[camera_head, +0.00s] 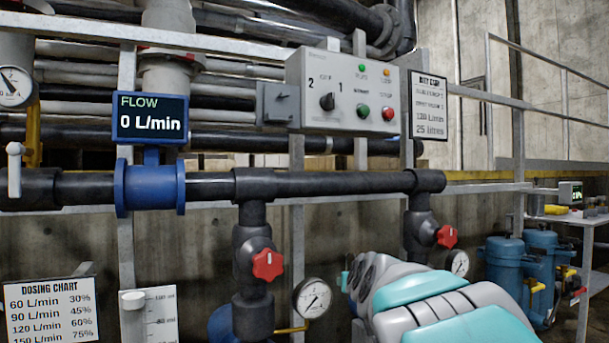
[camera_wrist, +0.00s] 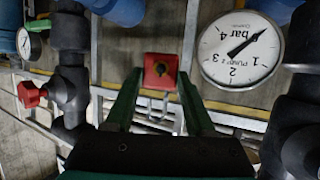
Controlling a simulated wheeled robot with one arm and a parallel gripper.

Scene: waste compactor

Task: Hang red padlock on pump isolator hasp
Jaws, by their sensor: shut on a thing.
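My gripper (camera_wrist: 160,82) shows in the wrist view as two green fingers, shut on the red padlock (camera_wrist: 161,70). The padlock's square red face with a dark keyhole-like spot sits between the fingertips. In the head view my arm rises at the lower right, and the padlock is hidden there. A grey box with a dark lever-like part (camera_head: 277,105) is on the left side of the control panel (camera_head: 345,92); I cannot make out a hasp for sure. The arm is below and apart from the panel.
A black pipe with a blue flow meter (camera_head: 150,187) crosses below the panel. Red-handled valves (camera_head: 267,264) and a pressure gauge (camera_head: 312,297) are near my arm. A gauge (camera_wrist: 241,50) shows upside down in the wrist view. Blue pumps (camera_head: 505,270) stand at the right.

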